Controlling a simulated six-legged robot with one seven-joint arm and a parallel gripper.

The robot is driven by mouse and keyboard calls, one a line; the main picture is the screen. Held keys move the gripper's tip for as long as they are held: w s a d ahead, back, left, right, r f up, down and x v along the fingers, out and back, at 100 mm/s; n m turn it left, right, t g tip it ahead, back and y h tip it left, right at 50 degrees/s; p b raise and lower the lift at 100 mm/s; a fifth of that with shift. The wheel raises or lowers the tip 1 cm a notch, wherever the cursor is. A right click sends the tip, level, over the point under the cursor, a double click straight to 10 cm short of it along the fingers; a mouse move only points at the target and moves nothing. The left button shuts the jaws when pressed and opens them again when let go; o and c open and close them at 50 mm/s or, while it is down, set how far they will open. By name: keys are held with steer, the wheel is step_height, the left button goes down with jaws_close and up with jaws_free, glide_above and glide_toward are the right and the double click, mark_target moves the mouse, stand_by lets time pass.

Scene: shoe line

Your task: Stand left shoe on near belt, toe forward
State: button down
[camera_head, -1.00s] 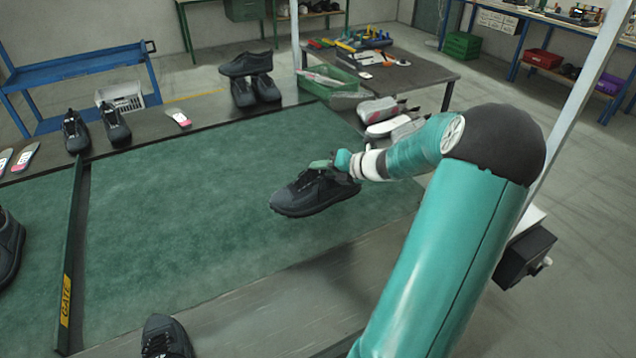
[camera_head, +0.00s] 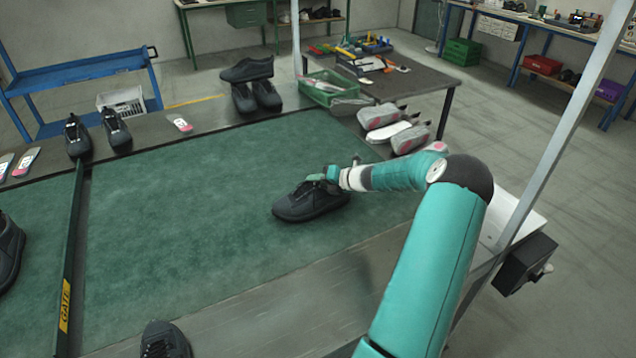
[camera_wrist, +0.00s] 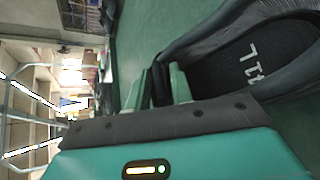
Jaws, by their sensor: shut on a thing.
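A black shoe (camera_head: 308,203) is at the right part of the green belt (camera_head: 200,210), sole down and roughly level, its toe pointing left in the head view. Whether its sole touches the belt I cannot tell. My gripper (camera_head: 330,175) is shut on the shoe's upper edge at the collar. In the wrist view the two fingers (camera_wrist: 160,88) pinch the collar wall of the shoe (camera_wrist: 215,50). The insole shows, with a mark like "L" and digits.
A gate bar (camera_head: 68,270) crosses the belt at left. More black shoes stand at the near edge (camera_head: 165,340), left edge (camera_head: 8,250) and far ledge (camera_head: 76,135). The belt's middle is clear.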

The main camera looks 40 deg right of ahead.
steer(key=shift+f, duration=0.3)
steer(key=c, duration=1.2)
jaws_free()
steer(key=v, duration=1.2)
steer(key=w+a+r+n+g, duration=0.2)
steer(key=a+r+n+g, duration=0.25)
steer(key=a+n, duration=0.8)
steer(key=w+a+r+n+g, duration=0.1)
steer(key=a+r+n+g, duration=0.4)
steer(key=a, duration=1.3)
steer(key=s+a+r+n+h, duration=0.1)
steer(key=s+a+r+n, duration=0.2)
steer(key=s+a+n, duration=0.3)
steer(key=s+a+r+n+t+h, duration=0.1)
steer(key=s+a+r+n, duration=0.2)
steer(key=n, duration=0.9)
steer(key=s+a+r+n+t+h, duration=0.1)
steer(key=s+a+r+n, duration=0.3)
steer(key=s+a+n, duration=0.5)
steer(key=shift+s+a+t, duration=0.25)
steer(key=shift+s+a, duration=0.05)
steer(key=shift+s, duration=0.1)
